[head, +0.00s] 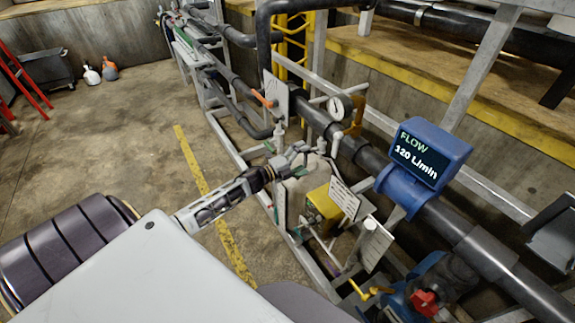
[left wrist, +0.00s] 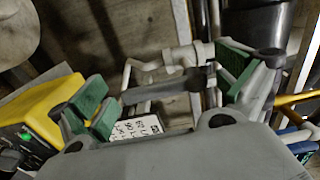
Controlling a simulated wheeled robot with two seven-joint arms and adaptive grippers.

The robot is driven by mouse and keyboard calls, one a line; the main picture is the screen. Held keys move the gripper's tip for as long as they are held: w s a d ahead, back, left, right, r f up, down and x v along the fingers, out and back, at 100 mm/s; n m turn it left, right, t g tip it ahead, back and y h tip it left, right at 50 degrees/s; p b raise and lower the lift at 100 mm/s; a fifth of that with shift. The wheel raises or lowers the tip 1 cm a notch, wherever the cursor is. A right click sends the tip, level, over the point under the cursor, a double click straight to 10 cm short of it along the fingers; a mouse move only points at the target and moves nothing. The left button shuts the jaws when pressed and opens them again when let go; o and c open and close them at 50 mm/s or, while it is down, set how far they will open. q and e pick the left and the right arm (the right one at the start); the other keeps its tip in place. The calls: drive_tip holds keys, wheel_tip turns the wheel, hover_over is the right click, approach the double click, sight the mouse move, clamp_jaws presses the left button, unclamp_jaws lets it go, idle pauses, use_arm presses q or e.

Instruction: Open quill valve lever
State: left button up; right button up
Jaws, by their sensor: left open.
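My left gripper (head: 300,158) reaches in from the left beside the pipe rack, near a white tank and below a pressure gauge. In the left wrist view its green-padded fingers (left wrist: 165,92) are wide apart. A grey bar-like handle (left wrist: 168,86) on pale piping shows between and beyond the fingers; contact cannot be judged. A white label (left wrist: 136,128) with dark writing hangs below it. I cannot tell for sure which part is the quill valve lever. An orange lever (head: 262,98) and a yellow lever (head: 360,290) also show in the head view. My right gripper is out of view.
A yellow box (head: 323,206) stands close to my left gripper and also shows in the left wrist view (left wrist: 45,108). The gauge (head: 337,108) and a red knob (head: 427,302) are nearby.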

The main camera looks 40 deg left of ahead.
use_arm(q)
drive_tip(key=v, duration=1.1)
drive_tip(key=shift+s, duration=0.35)
drive_tip(key=shift+a, duration=0.1)
drive_tip(key=shift+n, duration=0.3)
idle(0.6)
